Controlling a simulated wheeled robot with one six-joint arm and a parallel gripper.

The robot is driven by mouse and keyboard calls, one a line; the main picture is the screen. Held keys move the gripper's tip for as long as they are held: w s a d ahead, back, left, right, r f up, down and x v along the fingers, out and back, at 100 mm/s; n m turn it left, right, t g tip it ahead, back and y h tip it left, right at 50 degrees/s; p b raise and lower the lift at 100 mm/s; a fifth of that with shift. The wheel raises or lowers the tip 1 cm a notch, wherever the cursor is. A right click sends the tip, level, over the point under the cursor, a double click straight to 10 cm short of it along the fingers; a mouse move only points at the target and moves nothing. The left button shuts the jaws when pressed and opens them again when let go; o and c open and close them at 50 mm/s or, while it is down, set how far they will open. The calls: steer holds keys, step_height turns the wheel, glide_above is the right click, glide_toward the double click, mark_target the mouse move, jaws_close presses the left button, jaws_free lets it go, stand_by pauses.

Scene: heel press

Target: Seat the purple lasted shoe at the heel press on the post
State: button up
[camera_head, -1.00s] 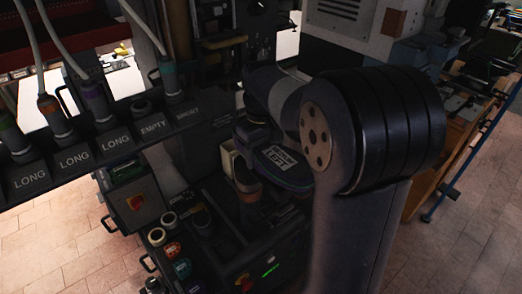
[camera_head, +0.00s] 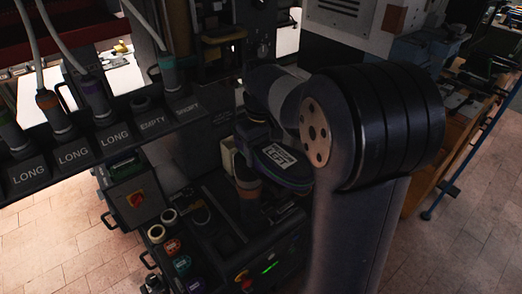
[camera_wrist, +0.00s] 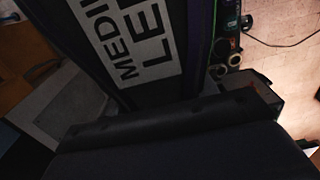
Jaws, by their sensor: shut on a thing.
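The purple lasted shoe (camera_head: 289,174) is dark with a purple rim. A white label on its upward face is partly legible as "LEFT". My gripper (camera_head: 250,138) is shut on the shoe at its left end and holds it level above the press. The brownish top of the post (camera_head: 246,186) shows just below and left of the shoe. I cannot tell whether they touch.
A rack (camera_head: 95,150) at left has slots marked "LONG", "EMPTY" and "SHORT", with several hosed tools. A control panel (camera_head: 185,255) with coloured knobs stands below. A bench (camera_head: 450,165) is at the right. Tiled floor (camera_head: 480,220) is open at lower right.

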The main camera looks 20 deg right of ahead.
steer(key=shift+f, duration=0.4)
steer(key=o, duration=1.3)
steer(key=shift+c, duration=0.2)
step_height(320, 180, up, 11)
steer(key=shift+f+b, duration=0.1)
steer(key=shift+b, duration=0.3)
step_height(320, 180, down, 11)
steer(key=shift+r, duration=0.1)
steer(key=shift+r+p, duration=0.2)
steer(key=shift+p, duration=0.1)
steer(key=shift+r, duration=0.15)
